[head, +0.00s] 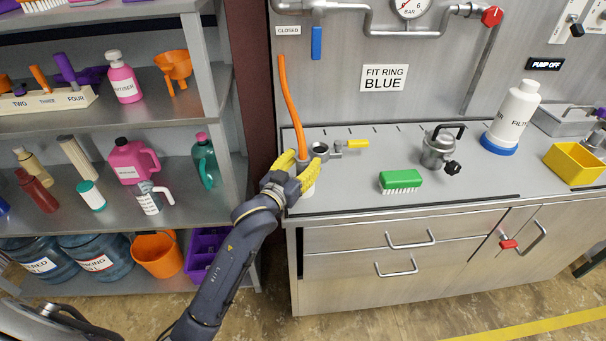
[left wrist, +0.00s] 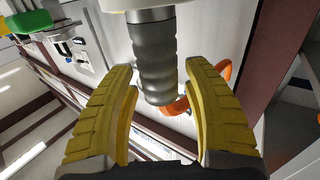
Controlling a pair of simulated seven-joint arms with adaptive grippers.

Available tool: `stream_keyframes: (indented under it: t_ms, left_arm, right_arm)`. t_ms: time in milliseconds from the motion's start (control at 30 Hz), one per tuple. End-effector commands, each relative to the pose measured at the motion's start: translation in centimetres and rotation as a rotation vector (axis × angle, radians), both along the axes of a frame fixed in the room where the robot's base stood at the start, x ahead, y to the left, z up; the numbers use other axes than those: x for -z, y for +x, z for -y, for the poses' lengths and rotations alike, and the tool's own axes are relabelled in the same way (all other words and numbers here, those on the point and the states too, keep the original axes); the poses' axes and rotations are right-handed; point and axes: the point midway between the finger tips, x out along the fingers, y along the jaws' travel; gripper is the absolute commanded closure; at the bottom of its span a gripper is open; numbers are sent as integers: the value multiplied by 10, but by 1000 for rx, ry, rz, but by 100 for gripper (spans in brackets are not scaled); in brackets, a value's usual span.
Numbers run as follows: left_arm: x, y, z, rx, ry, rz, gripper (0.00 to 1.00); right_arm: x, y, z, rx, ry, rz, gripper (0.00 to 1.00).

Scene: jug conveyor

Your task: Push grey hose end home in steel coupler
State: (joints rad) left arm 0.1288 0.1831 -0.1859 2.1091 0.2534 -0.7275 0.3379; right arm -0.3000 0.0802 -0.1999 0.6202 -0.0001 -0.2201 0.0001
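My left gripper (head: 296,168) is at the left end of the bench, its yellow fingers at the lower end of the orange hose (head: 289,100). In the left wrist view a grey ribbed piece, apparently the grey hose end (left wrist: 153,62), lies between the parted fingers (left wrist: 163,85). A gap shows on the right; contact on the left is unclear. A steel collar (left wrist: 150,15) meets its far end; how deep it sits is hidden. In the head view a steel fitting, probably the coupler (head: 321,151), is just right of the fingers. My right gripper is out of view.
A yellow-handled valve (head: 357,144) is right of the fitting. A green brush (head: 400,180), steel pot (head: 438,150), white filter bottle (head: 512,118) and yellow bin (head: 575,163) stand farther right. A blue lever (head: 316,43) hangs above. A loaded shelf (head: 110,112) is left.

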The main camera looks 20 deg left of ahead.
Motion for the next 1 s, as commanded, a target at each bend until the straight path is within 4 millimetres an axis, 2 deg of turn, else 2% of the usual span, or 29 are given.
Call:
stream_keyframes:
  t_ms: [67,400,767,1000]
  left_arm:
    - [0,0,0,0,0,0,61]
    - [0,0,0,0,0,0,100]
    - [-3,0,0,0,0,2,100]
    - [-22,0,0,0,-2,4,100]
  right_arm:
    - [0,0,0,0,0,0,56]
    - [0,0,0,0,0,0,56]
    - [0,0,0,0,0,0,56]
    - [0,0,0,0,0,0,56]
